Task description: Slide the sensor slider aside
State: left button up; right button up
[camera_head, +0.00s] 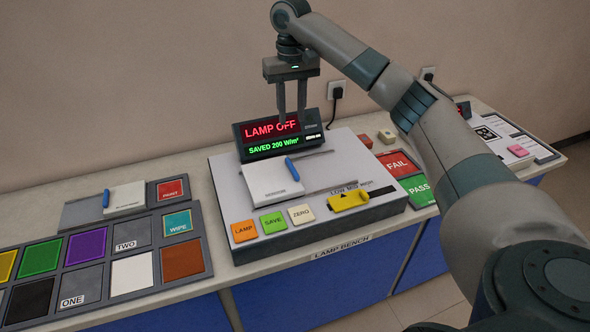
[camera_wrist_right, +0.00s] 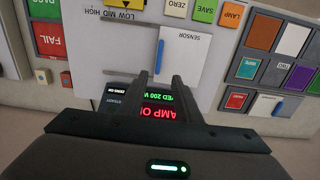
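The sensor slider (camera_head: 268,184) is a white plate with a blue handle (camera_head: 292,169) on its right side. It lies between two rails on the grey lamp bench (camera_head: 235,205); what is under it is hidden. In the right wrist view the plate, marked SENSOR (camera_wrist_right: 190,65), shows upside down beyond the fingers. My right gripper (camera_head: 292,118) hangs fingers down in front of the display, above and behind the slider. Its two fingers are apart with nothing between them, and it does not touch the slider. My left gripper is out of view.
The display (camera_head: 280,134) reads LAMP OFF and SAVED 200 W/m². LAMP (camera_head: 243,231), SAVE (camera_head: 273,222) and ZERO (camera_head: 301,214) buttons and a yellow knob (camera_head: 348,200) line the bench front. Coloured tiles lie left; FAIL and PASS (camera_head: 417,190) pads lie right.

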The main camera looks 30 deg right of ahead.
aim_at(293, 167)
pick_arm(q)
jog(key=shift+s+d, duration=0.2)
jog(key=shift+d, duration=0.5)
pick_arm(e)
jog(key=shift+d+f, duration=0.15)
jog(key=shift+d, duration=0.05)
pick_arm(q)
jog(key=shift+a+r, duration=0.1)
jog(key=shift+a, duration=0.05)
